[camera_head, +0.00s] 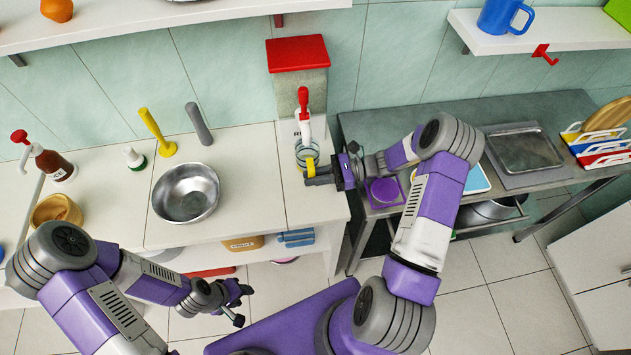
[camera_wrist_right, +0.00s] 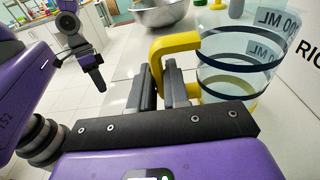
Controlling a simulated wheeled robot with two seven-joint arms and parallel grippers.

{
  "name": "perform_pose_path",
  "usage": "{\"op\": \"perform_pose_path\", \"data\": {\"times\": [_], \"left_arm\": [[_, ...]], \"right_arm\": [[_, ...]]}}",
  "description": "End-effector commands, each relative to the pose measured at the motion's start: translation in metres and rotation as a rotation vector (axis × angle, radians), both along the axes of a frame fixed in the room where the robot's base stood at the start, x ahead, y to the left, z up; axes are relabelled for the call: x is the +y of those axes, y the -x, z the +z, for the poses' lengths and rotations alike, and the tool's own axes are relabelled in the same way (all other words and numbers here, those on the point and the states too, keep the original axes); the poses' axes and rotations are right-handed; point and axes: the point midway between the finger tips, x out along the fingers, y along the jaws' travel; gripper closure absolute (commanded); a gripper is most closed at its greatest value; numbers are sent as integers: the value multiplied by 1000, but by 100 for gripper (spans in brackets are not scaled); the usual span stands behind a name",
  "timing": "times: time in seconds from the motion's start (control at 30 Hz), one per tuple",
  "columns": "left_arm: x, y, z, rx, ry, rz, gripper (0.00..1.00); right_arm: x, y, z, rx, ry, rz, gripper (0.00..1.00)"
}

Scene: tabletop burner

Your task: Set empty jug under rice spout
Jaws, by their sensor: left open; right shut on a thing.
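The clear jug (camera_head: 307,153) with a yellow handle stands at the rice dispenser (camera_head: 300,90), below its white spout and red lever (camera_head: 303,103). The dispenser has a red lid and is fixed to the wall. In the right wrist view the jug (camera_wrist_right: 235,75) is upright and see-through, with dark bands, and no rice shows in it. My right gripper (camera_head: 318,174) is shut on its yellow handle (camera_wrist_right: 172,48); the fingers (camera_wrist_right: 165,88) also show there. Whether the jug's base touches the counter is unclear. My left gripper (camera_head: 240,305) is open and empty, low in front of the counter.
A metal bowl (camera_head: 186,193) sits on the white counter (camera_head: 245,190) left of the jug. A yellow pestle-like tool (camera_head: 157,133) and a grey one (camera_head: 199,124) stand behind it. Right of the jug, a metal table holds a purple item (camera_head: 384,190) and a tray (camera_head: 523,149).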

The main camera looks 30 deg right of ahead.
Motion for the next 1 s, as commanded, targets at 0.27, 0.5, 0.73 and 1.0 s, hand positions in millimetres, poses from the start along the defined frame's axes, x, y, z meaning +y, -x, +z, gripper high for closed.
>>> {"op": "perform_pose_path", "data": {"times": [0.27,0.5,0.73,1.0], "left_arm": [[0,0,0,0,0,0,57],[0,0,0,0,0,0,57],[0,0,0,0,0,0,57],[0,0,0,0,0,0,57]], "right_arm": [[0,-2,0,0,-1,1,100],[0,-2,-1,0,-1,0,100],[-1,-2,-5,0,-1,0,100],[-1,-2,-11,1,-1,0,100]]}}
